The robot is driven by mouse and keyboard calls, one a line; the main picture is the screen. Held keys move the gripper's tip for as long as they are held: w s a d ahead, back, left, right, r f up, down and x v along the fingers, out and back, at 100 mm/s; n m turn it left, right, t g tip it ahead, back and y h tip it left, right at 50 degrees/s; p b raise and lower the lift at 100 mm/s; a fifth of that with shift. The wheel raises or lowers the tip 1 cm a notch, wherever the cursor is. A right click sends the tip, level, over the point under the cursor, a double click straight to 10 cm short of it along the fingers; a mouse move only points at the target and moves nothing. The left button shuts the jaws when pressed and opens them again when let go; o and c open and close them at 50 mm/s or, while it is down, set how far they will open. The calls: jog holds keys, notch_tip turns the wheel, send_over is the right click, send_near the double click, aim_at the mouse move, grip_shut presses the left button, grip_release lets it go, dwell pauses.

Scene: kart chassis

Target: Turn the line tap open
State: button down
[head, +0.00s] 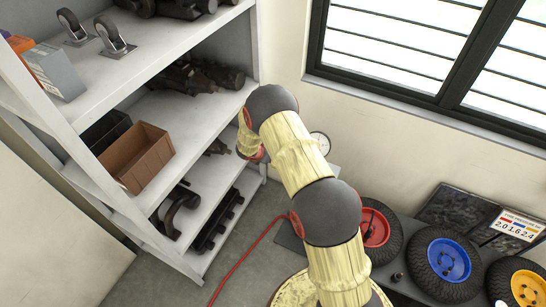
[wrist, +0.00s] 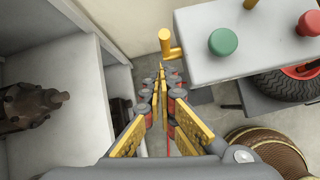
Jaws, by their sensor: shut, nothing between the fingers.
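A yellow lever handle (wrist: 168,45), which looks like the line tap, sticks out beside the left end of a pale grey box (wrist: 235,62) in the wrist view. It has an upright bar and a short stub to the right. My gripper (wrist: 161,76) is shut and empty, its yellow and red fingers meeting just below the handle in the picture. I cannot tell whether the tips touch it. In the head view my arm hides the gripper and the tap. A round white gauge (head: 320,143) shows by the wall behind my arm.
The grey box carries a green knob (wrist: 223,41) and a red knob (wrist: 308,23). A shelf unit (head: 195,147) stands left. A red hose (head: 245,262) lies on the floor. Red (head: 377,228), blue (head: 448,261) and yellow (head: 527,288) hubbed wheels are at right.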

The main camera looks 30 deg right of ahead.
jog(key=v, duration=1)
jog(key=shift+r+p, duration=0.4)
jog(key=shift+r, duration=0.05)
jog(key=shift+w, duration=0.1)
jog(key=s+r+m+g, duration=0.3)
jog(key=s+m+g, duration=0.1)
jog(key=s+m, duration=0.75)
jog(key=s+a+r+m+t+y+b, duration=0.2)
jog(key=s+a+r+m+b, duration=0.1)
jog(key=s+r, duration=0.5)
jog(key=s+a+r+m+t+y+b, duration=0.2)
jog(key=s+a+r+m+b, duration=0.1)
jog(key=s+r, duration=0.4)
jog(key=s+a+r+m+t+y+b, duration=0.1)
jog(key=s+a+r+m+b, duration=0.3)
jog(key=s+r, duration=0.4)
jog(key=s+m, duration=0.1)
jog(key=s, duration=0.3)
jog(key=shift+s+r+m+t+y, duration=0.25)
jog(key=shift+r+m+t+y, duration=0.1)
jog(key=shift+t+y, duration=0.05)
